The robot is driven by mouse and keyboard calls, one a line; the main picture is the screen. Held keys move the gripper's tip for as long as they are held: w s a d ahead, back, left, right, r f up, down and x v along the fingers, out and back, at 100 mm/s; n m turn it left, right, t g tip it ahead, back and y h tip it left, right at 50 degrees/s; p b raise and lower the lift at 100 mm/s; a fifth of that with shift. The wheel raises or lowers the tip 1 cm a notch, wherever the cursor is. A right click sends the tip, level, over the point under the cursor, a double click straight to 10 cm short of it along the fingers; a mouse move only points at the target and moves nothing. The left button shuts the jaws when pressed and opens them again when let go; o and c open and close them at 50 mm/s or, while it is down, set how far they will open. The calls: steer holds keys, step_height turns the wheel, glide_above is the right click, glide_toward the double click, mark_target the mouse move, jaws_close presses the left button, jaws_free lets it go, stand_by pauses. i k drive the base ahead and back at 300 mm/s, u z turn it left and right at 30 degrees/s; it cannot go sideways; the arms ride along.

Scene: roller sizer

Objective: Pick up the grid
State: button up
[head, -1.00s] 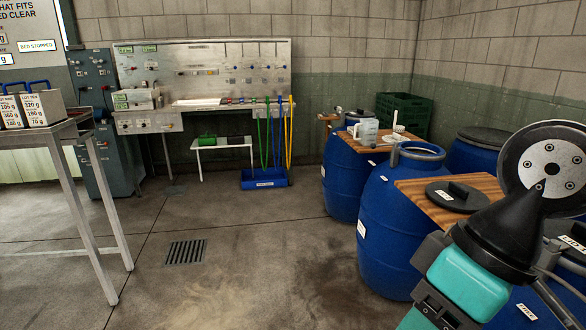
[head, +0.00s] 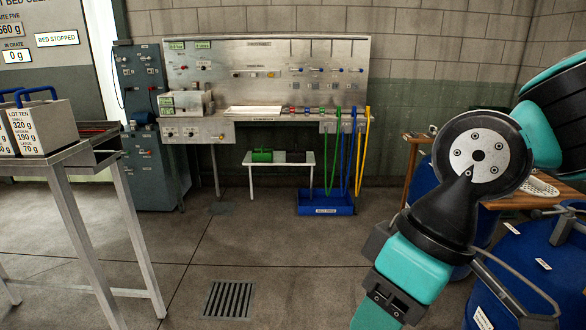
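No thing is labelled as the grid. A slotted metal floor grating (head: 229,299) lies flat in the concrete floor, below the middle of the head view. A pale perforated piece (head: 541,187) lies on a wooden top at the right, partly hidden by my arm; I cannot tell what it is. My teal and black arm fills the right side. My gripper's fingertips do not show, so its state is hidden.
A steel workbench (head: 265,125) stands at the back wall, with a blue tray (head: 325,208) on the floor. A metal stand (head: 85,160) with labelled boxes is at the left. Blue barrels (head: 520,265) crowd the right. The middle floor is clear.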

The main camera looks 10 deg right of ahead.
mark_target(533, 186)
steer(key=z, duration=0.15)
steer(key=i, duration=2.05)
steer(key=z, duration=1.25)
steer(key=i, duration=1.7)
steer(key=z, duration=0.8)
